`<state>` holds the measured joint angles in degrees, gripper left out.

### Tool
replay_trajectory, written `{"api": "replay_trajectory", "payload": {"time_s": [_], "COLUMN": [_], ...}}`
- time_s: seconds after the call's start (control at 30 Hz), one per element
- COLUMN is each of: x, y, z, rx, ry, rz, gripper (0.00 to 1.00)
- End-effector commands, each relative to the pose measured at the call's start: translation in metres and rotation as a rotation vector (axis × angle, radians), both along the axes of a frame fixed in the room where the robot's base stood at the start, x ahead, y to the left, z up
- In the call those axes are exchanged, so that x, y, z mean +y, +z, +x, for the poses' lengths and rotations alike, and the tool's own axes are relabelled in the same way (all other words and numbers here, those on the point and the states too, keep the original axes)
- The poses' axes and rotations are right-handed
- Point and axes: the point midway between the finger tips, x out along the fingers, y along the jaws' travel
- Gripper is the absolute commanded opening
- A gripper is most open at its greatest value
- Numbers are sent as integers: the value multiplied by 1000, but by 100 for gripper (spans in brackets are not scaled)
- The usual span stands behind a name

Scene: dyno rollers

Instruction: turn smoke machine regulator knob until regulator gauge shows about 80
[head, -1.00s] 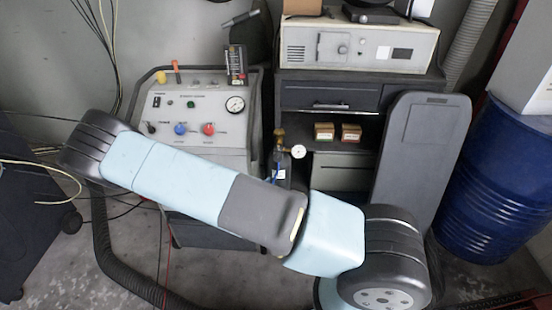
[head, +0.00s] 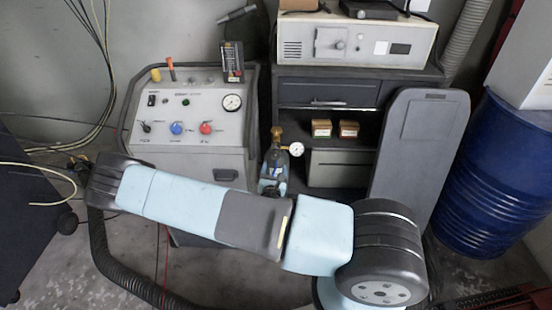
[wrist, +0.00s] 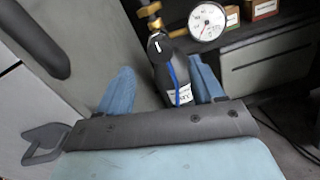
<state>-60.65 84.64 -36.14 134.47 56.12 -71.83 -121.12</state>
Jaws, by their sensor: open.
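A dark gas bottle (head: 273,161) with a brass valve (head: 277,133) stands between the grey console and the cabinet. Its small round white regulator gauge (head: 296,149) faces me; in the wrist view the gauge (wrist: 207,21) is larger, but I cannot read its needle surely. The black regulator knob (wrist: 159,47) with a white mark sits below the brass fitting, left of the gauge. My gripper (wrist: 162,87) is open, one blue finger on each side of the bottle in the picture, below the knob. It appears empty; contact cannot be told. In the head view my arm hides most of the gripper.
The grey console (head: 215,140) on the left carries red and blue knobs and another gauge (head: 232,102). The dark cabinet (head: 400,88) holds small boxes (head: 348,129) on its shelf. A dark panel (head: 424,150) and blue barrel (head: 499,175) stand right.

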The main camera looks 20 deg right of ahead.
Motion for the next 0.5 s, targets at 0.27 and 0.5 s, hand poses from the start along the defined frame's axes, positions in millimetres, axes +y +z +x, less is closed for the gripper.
{"api": "replay_trajectory", "payload": {"time_s": [0.27,0.5], "x": [-16,-23], "y": [0,0], "z": [43,62], "rx": [-1,-1], "ry": [-1,0], "rz": [2,2], "gripper": [67,67]}}
